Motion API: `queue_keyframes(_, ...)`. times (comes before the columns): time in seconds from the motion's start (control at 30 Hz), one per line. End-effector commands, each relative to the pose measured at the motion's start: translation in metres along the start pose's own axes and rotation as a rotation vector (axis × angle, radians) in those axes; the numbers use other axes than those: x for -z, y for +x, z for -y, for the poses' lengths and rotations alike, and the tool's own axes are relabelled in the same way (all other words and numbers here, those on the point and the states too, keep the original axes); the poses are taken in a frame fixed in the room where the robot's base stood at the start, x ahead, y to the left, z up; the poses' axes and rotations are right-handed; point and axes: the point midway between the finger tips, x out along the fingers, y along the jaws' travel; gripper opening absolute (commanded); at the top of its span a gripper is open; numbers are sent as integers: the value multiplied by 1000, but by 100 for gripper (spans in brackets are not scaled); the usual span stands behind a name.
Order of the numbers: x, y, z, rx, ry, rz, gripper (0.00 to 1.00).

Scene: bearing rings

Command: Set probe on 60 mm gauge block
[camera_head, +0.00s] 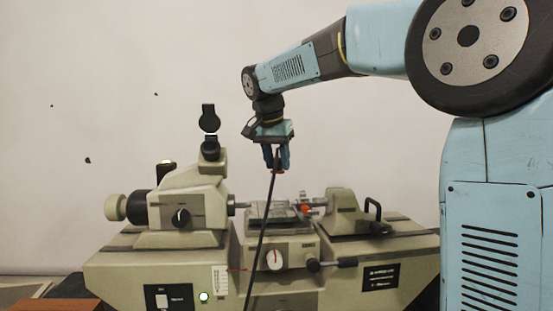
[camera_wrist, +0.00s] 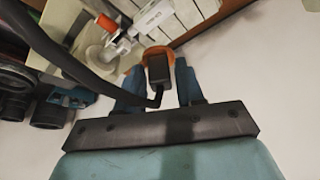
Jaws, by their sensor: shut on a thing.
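My gripper (camera_head: 277,160) hangs above the middle of a measuring machine, its two blue fingers pointing down. The fingers are shut on the probe, which shows in the wrist view as a black block (camera_wrist: 159,70) with a thick black cable. An orange-brown round part (camera_wrist: 146,56) shows just past the block, between the fingertips. In the head view the probe is small and mostly hidden by the fingers, well clear of the machine's stage (camera_head: 285,227). I cannot tell which piece is the 60 mm gauge block; pale blocks (camera_wrist: 200,8) show at the top of the wrist view.
The machine's left head (camera_head: 188,208) with its eyepiece rises high to the left of my gripper. The right tailstock (camera_head: 342,216) is lower. A red-orange part (camera_head: 305,208) sits beside the stage. The cable (camera_head: 262,235) runs down across the machine's front. The air above the tailstock is free.

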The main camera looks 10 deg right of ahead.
Motion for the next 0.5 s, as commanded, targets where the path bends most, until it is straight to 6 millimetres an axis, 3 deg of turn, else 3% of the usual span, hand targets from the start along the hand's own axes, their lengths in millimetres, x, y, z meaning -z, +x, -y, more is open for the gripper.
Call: queue_keyframes(0.5, -17, 43, -1, -2, 2, 1, 6)
